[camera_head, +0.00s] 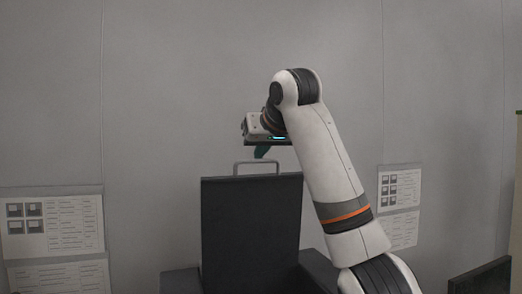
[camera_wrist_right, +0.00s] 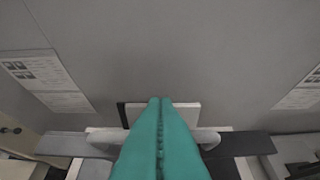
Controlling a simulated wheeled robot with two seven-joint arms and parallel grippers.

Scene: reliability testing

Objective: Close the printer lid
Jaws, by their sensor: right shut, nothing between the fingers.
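The printer lid (camera_head: 250,235) is a dark, flat panel standing upright in the head view, with a grey loop handle (camera_head: 257,164) on its top edge. My right gripper (camera_head: 261,152) is just above the handle, pointing down, its teal fingers partly hidden by the wrist. In the right wrist view its teal fingers (camera_wrist_right: 160,101) are shut together with nothing between them, and they cover the middle of the pale and dark parts below. Contact between fingers and handle cannot be told. My left gripper is not in view.
The dark printer body (camera_head: 180,283) shows low beside the lid, partly hidden by my right arm. A plain grey wall stands behind, with printed sheets at left (camera_head: 50,225) and right (camera_head: 400,190). A dark object (camera_head: 482,281) is at the lower right. The space left of the lid looks clear.

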